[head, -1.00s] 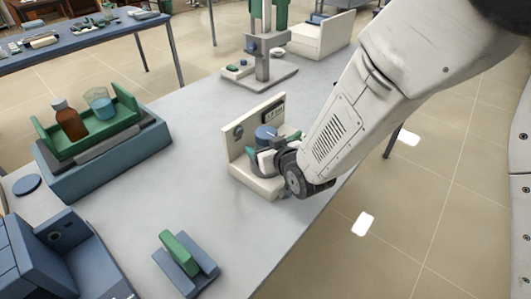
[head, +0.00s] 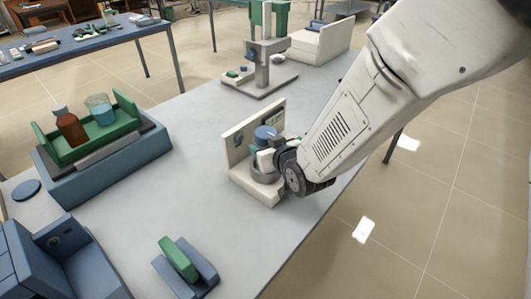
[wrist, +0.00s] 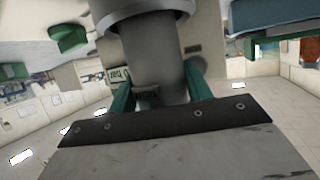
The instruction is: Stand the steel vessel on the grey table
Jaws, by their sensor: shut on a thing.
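The steel vessel (wrist: 158,62) is a dark grey cylinder, seen close in the wrist view between the two teal fingers of my gripper (wrist: 157,92). A wider grey ring shows at the top edge of that view. My gripper (head: 272,150) is shut on the vessel, beside the instrument's upright panel. A grey round part shows low over the instrument's base; whether it touches the base is unclear. The grey table (head: 190,150) carries the instrument.
A blue box with a green tray (head: 95,150), holding a brown bottle and a beaker, stands left. A green-and-blue block (head: 182,262) lies in front, and a blue device (head: 60,260) at front left. A stand (head: 262,70) is behind. The table's middle is clear.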

